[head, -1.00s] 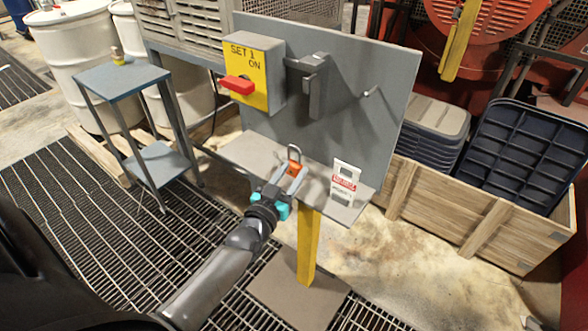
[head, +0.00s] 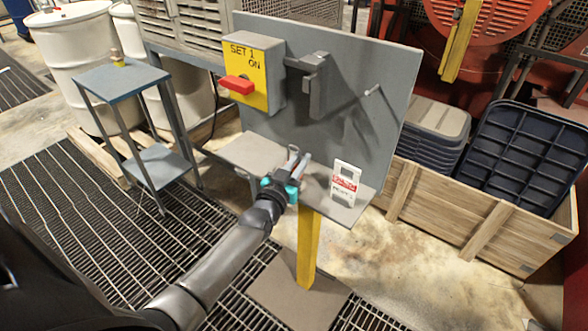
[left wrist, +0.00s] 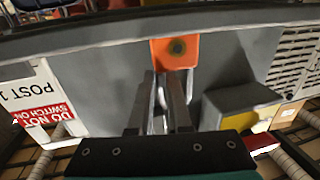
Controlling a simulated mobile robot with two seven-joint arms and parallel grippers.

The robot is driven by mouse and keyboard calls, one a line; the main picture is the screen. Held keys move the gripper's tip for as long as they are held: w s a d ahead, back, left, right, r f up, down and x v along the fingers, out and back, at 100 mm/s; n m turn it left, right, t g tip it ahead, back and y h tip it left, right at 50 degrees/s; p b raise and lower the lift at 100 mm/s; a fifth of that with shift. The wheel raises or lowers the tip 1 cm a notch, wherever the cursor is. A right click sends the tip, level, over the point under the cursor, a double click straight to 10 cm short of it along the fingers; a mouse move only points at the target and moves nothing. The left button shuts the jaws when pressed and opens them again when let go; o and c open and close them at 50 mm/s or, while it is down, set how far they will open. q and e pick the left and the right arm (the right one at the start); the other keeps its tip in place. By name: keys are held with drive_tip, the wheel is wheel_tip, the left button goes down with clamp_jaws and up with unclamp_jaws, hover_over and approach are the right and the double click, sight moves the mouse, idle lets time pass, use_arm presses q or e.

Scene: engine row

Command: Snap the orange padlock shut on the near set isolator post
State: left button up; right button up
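The orange padlock (left wrist: 176,52) shows at the fingertips in the left wrist view, a dark round spot on its face. In the head view its orange body is hidden behind my left gripper (head: 299,163); only a bit of grey shackle (head: 293,149) shows. The gripper's two fingers are at the padlock, over the shelf (head: 248,150); I cannot tell whether they are closed on it. The isolator is a yellow-faced box (head: 247,68) marked SET 1 ON, with a red handle (head: 237,84). A grey bracket (head: 316,88) is on the panel beside it. My right gripper is not in view.
A white and red tag (head: 345,181) stands on the shelf right of my gripper; the left wrist view reads POST 1 and DO NOT SWITCH ON. A peg (head: 373,90) sticks out of the panel. A blue side table (head: 120,79) stands left, a wooden crate (head: 490,226) right.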

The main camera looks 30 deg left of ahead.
use_arm(q)
clamp_jaws()
idle(0.9)
wheel_tip(320, 180, up, 10)
drive_tip(key=p, duration=0.4)
idle(0.9)
